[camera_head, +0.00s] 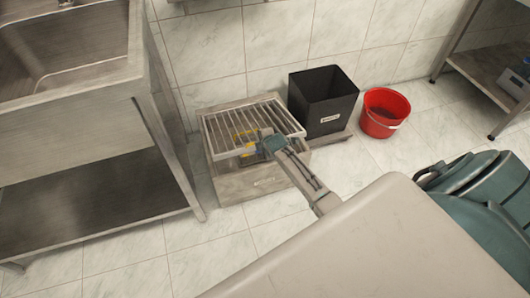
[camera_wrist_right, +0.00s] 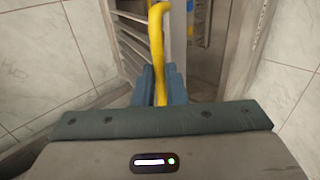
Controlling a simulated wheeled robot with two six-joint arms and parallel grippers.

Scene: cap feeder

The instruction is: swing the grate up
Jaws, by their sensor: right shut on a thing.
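The slatted metal grate (camera_head: 252,122) sits over a low box-like frame (camera_head: 262,182) on the floor. Its near edge looks raised above the frame, so it appears tilted partly up. In the wrist view its bars (camera_wrist_right: 132,42) show at the left, with the open inside to their right. My right gripper (camera_head: 268,143) is at the grate's near edge. In the wrist view its blue fingers (camera_wrist_right: 160,84) are shut on a yellow bar-shaped handle (camera_wrist_right: 157,32). In the head view, a yellow patch (camera_head: 247,150) shows beside the gripper. My left gripper is out of view.
A black bin (camera_head: 322,105) stands just right of the grate, and a red bucket (camera_head: 384,112) is beyond it. A steel sink unit (camera_head: 75,130) with a lower shelf is close on the left. The tiled wall (camera_head: 285,40) is behind. Floor in front is clear.

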